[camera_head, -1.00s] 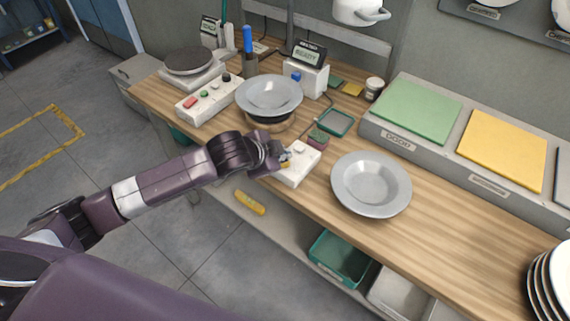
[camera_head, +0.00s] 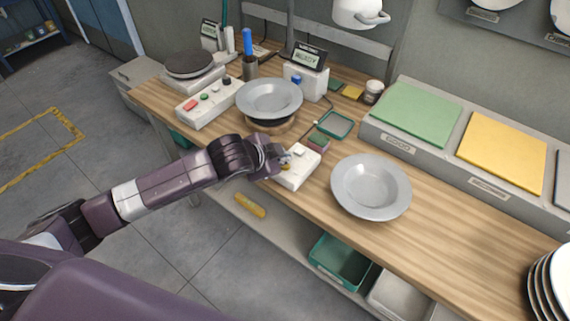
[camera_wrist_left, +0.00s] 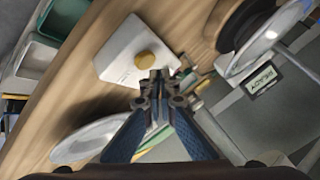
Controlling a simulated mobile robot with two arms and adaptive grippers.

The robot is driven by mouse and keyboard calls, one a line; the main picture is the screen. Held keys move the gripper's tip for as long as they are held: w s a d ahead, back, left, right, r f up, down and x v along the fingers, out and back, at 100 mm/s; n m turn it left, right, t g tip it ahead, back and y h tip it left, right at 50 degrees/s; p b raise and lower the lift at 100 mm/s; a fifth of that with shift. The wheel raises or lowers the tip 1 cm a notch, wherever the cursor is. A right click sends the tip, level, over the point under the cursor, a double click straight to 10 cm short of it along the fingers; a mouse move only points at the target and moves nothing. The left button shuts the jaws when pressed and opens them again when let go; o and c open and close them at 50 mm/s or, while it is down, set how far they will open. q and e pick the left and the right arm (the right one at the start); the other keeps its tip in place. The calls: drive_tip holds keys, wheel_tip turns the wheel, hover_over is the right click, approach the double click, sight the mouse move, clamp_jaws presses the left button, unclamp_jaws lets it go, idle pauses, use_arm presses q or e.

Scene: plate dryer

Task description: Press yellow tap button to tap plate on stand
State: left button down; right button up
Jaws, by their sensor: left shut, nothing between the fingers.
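The white button box (camera_head: 297,170) sits at the front edge of the wooden table. Its round yellow button (camera_wrist_left: 146,60) shows clearly in the left wrist view, on the white box (camera_wrist_left: 124,42). My left gripper (camera_head: 284,160) is shut and empty at the box, covering much of the button in the head view. In the left wrist view its closed tips (camera_wrist_left: 155,78) appear just beside the button; I cannot tell whether they touch it. A grey plate (camera_head: 269,98) rests on the round stand (camera_head: 270,126) behind the box. My right gripper is not in view.
Another grey plate (camera_head: 371,185) lies on the table right of the box. A display box (camera_head: 306,80) with a blue button stands behind the stand. A control strip (camera_head: 209,102) is at the left. Green (camera_head: 416,112) and yellow (camera_head: 503,148) pads lie at the right back.

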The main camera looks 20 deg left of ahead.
sight(284, 167)
use_arm(q)
drive_tip(key=shift+f, duration=0.2)
drive_tip(key=shift+f, duration=0.2)
drive_tip(key=shift+f, duration=0.55)
idle(1.0)
drive_tip(key=shift+r, duration=0.1)
drive_tip(key=shift+r+p, duration=0.85)
drive_tip(key=shift+p, duration=0.35)
wheel_tip(284, 167, up, 5)
drive_tip(key=p, duration=0.5)
drive_tip(key=shift+r+p, duration=0.1)
drive_tip(key=shift+p, duration=0.25)
